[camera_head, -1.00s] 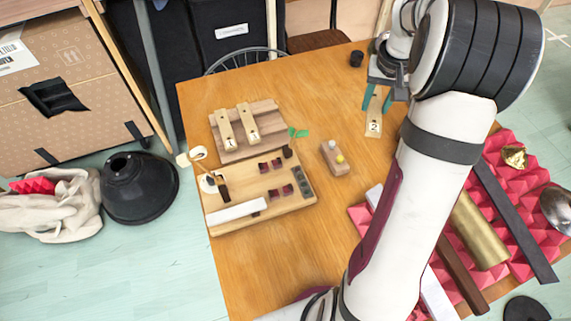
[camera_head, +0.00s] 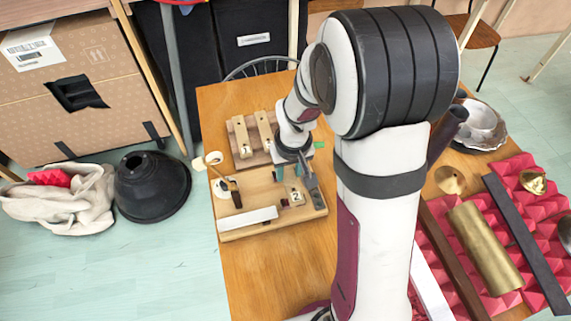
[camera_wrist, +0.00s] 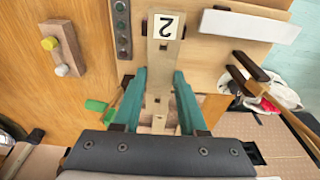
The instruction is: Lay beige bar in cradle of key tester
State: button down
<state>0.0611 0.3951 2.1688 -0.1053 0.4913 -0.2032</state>
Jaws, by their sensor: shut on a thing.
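The beige bar (camera_head: 297,197), a flat wooden bar with a white label reading 2, is in my gripper (camera_wrist: 159,74). The two teal fingers are shut on its sides, and its labelled end (camera_wrist: 163,27) points away from the wrist. The key tester (camera_head: 257,187) is a pale wooden board at the left of the table. My gripper and the bar are over its right part. The dark red cradle blocks are mostly hidden by the bar and gripper. Whether the bar touches them I cannot tell.
A white bar (camera_head: 247,220) lies along the tester's front edge. A mallet (camera_head: 213,162) stands at its left. Behind, a wooden rack holds other beige bars (camera_head: 242,138). A small block with two knobs (camera_wrist: 63,47) sits beside the tester. Red foam (camera_head: 520,205) with metal pieces is right.

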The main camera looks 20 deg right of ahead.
aim_at(289, 177)
jog(key=shift+f, duration=1.95)
jog(key=shift+c, duration=2.3)
grip_release()
jog(key=shift+f, duration=0.1)
